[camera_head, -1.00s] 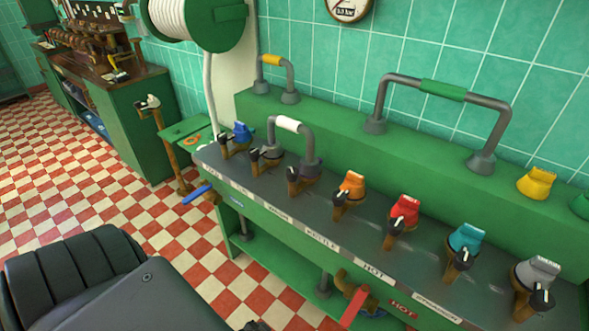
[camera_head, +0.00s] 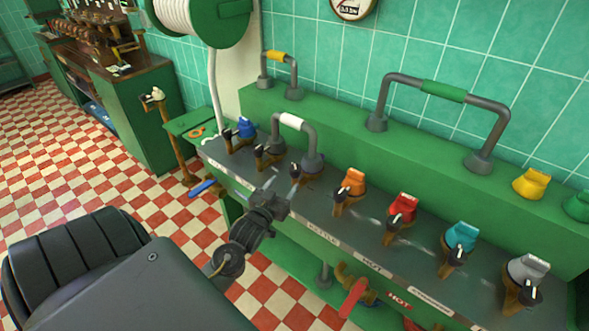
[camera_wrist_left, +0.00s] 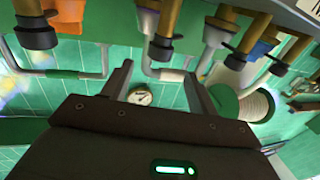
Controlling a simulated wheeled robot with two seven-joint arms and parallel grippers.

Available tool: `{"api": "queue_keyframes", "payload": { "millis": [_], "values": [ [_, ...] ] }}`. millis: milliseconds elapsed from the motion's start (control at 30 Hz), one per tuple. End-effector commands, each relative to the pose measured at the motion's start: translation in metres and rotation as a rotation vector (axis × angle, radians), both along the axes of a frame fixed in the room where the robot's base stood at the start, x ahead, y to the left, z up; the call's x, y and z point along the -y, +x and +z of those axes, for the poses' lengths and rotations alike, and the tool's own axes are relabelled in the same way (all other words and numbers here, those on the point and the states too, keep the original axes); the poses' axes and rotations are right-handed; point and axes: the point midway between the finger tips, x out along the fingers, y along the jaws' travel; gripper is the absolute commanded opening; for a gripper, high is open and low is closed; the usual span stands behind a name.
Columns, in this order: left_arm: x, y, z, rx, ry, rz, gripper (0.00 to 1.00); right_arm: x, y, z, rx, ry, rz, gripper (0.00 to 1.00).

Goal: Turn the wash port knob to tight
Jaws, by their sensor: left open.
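A row of black-handled knobs on brass bodies runs along the grey counter top; the labels beside them are too small to tell which is the wash port. The closest to my left gripper (camera_head: 290,192) is the knob (camera_head: 297,170) in front of the white-sleeved pipe's right foot. My right gripper is out of view.
Coloured caps, orange (camera_head: 354,181), red (camera_head: 403,206), teal (camera_head: 461,237) and grey (camera_head: 528,268), stand behind other knobs to the right. The white-sleeved pipe (camera_head: 292,121) rises close behind the gripper. A red lever (camera_head: 352,298) sits below the counter.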

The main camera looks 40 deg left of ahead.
Motion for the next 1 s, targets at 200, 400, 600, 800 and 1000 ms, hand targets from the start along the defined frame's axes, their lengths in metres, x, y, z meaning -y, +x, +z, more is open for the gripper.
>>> {"api": "queue_keyframes", "payload": {
  "millis": [200,400,600,800,1000],
  "values": [
    [-0.01,0.042,0.002,0.0,0.0,-0.001,0.59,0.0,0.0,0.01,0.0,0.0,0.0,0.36],
    [-0.017,0.071,0.001,0.0,0.001,-0.001,0.59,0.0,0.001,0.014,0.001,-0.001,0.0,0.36],
    [-0.02,0.083,0.0,-0.002,0.0,-0.001,0.59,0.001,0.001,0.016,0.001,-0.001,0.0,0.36],
    [-0.02,0.084,0.0,-0.002,0.0,-0.001,0.59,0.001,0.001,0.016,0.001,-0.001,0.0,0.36],
    [-0.021,0.084,0.0,-0.002,0.0,-0.001,0.43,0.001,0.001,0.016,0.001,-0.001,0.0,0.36]
  ]
}}
